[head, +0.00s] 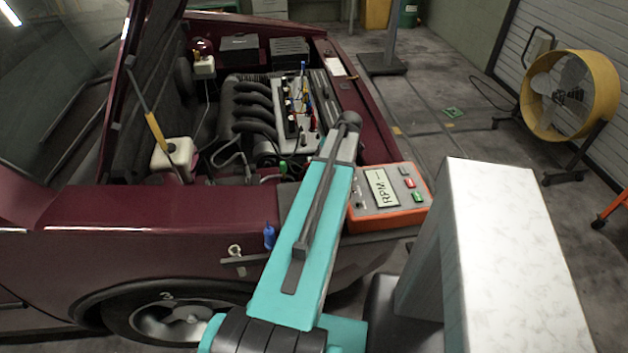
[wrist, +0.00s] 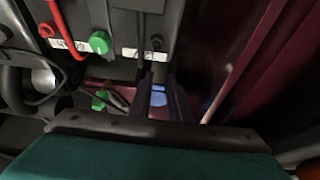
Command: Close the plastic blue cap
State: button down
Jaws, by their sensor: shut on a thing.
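In the wrist view, my gripper (wrist: 161,98) shows as two dark fingers reaching forward. A small blue piece, which looks like the plastic blue cap (wrist: 158,97), shows between them, and the fingers are shut on it. Most of the cap is hidden by the fingers, so I cannot tell whether it is open or seated. In the head view my teal arm reaches over the car's front edge toward the engine bay, and my fingers cannot be made out.
A dark panel with a green knob (wrist: 99,42) and a red cable (wrist: 66,30) is close to my fingers. An orange RPM meter (head: 387,196) sits right of my arm. The open maroon car (head: 150,228) surrounds the engine (head: 262,105). A yellow fan (head: 570,92) stands right.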

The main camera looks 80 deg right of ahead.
jog(key=c, duration=1.6)
grip_release()
jog(key=shift+s+d+f, duration=0.15)
jog(key=shift+d+f, duration=0.05)
jog(key=shift+f, duration=0.05)
jog(key=shift+c, duration=0.2)
jog(key=shift+a+r, duration=0.1)
jog(key=shift+r, duration=0.15)
jog(key=b+v, duration=0.2)
jog(key=v, duration=1.1)
jog(key=shift+r, duration=0.25)
jog(key=shift+s, duration=0.15)
